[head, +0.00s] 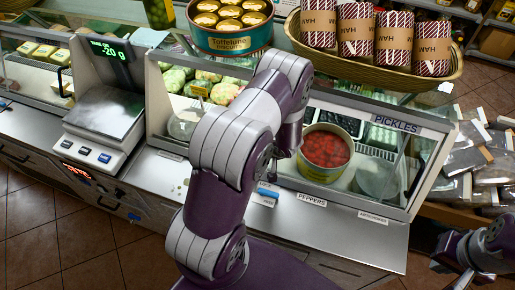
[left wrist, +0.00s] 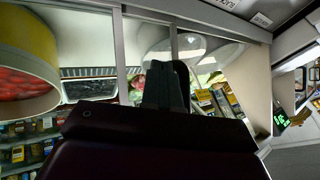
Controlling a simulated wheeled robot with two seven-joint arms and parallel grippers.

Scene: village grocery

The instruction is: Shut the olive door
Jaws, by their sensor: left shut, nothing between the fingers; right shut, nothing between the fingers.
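The glass display case (head: 432,185) stands in front of me, with a "PICKLES" label on its top edge. I cannot tell which of its panes is the olive door. In the left wrist view, upright pane edges (left wrist: 121,45) show behind my left gripper (left wrist: 168,85), which is shut and empty. In the head view my left arm reaches over the counter to the case and hides most of that gripper near the tub. A tub of red peppers (head: 325,152) sits in the case; it also shows in the left wrist view (left wrist: 50,50). My right gripper (head: 445,262) is shut at the lower right, apart from the case.
A scale (head: 105,115) stands on the counter at left. A blue item (head: 268,192) is on the front ledge. Packets (head: 470,160) lie at right.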

